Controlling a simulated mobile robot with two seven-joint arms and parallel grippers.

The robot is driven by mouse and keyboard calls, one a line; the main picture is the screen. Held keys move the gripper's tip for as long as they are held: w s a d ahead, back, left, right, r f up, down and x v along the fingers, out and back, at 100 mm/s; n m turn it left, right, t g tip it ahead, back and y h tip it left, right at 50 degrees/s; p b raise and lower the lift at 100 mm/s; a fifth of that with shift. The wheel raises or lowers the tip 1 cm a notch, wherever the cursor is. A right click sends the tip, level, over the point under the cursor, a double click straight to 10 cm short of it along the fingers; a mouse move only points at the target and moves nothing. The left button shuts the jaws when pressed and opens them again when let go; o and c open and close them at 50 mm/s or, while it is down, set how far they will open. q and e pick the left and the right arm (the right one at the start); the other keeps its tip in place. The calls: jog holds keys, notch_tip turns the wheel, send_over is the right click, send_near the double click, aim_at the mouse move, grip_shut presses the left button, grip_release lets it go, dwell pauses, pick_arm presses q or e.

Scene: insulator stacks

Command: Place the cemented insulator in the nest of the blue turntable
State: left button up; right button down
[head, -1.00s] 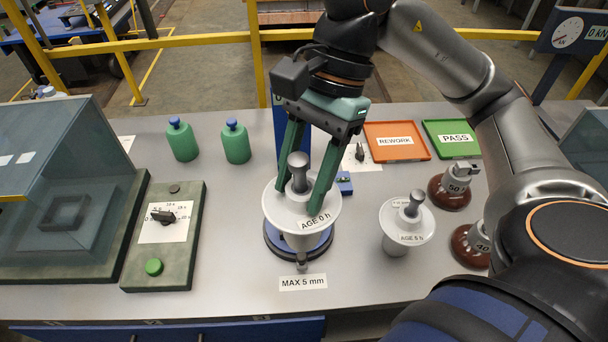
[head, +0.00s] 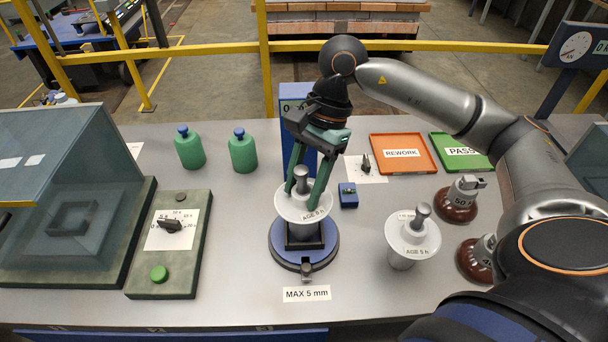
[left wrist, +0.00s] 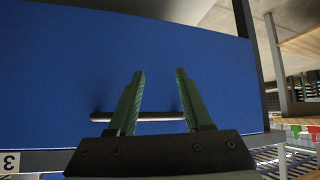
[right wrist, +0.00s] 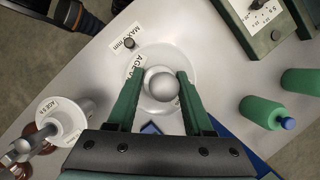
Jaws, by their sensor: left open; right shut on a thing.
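The grey-white insulator labelled AGE 0 h (head: 290,213) is upright over the blue turntable (head: 328,254). My right gripper (head: 303,190) is shut on its upper stem. In the right wrist view the rounded stem top (right wrist: 162,85) sits between the fingers (right wrist: 160,75). The dark square nest (head: 305,245) shows below the disc; I cannot tell whether the insulator's foot touches it. A second insulator, labelled AGE 5 h (head: 410,240), stands on the table to the right. My left gripper (left wrist: 160,75) is open in the left wrist view, facing a blue panel with a dark bar handle (left wrist: 155,116).
A MAX 5 mm label (head: 306,294) lies before the turntable. A blue post (head: 297,95) and small blue box (head: 348,195) stand behind it. Orange REWORK (head: 403,140) and green PASS trays are behind.

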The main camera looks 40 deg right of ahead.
jog(key=shift+f, duration=0.6)
jog(key=shift+f, duration=0.1)
jog(key=shift+c, duration=1.5)
grip_release()
jog(key=v, duration=1.2)
jog(key=shift+s, duration=0.1)
